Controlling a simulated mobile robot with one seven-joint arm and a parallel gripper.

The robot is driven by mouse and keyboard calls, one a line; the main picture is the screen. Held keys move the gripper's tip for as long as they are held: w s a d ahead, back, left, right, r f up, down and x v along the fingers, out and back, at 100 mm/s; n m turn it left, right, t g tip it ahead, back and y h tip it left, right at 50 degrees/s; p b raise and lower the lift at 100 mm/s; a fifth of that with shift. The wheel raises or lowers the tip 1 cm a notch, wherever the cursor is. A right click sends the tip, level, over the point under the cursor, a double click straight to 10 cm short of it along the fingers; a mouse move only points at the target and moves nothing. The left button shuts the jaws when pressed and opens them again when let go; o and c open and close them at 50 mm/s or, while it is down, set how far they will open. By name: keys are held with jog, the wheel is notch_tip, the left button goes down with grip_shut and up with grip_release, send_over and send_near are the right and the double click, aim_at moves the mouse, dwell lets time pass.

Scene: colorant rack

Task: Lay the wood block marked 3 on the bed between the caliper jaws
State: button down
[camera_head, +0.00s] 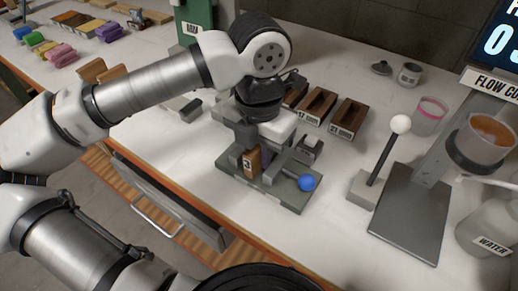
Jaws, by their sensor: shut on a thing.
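The wood block marked 3 (251,165) is brown with a dark label and stands upright, low over the caliper's grey bed (290,197). My gripper (252,153) points down from above and is shut on this block. The caliper has a grey base, grey jaw parts (284,165) to the right of the block and a blue ball knob (307,183) at its right end. My gripper hides part of the block and the left jaw area. I cannot tell whether the block touches the bed.
Dark wooden trays (347,118) with labels stand behind the caliper. A lever with a white ball (400,124) and a grey stand with an amber cup (485,137) are to the right.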

jog(key=shift+f, duration=0.2)
jog(key=c, duration=1.6)
grip_release()
jog(key=shift+r, duration=0.15)
notch_tip(320, 180, up, 12)
jog(key=shift+r, duration=0.1)
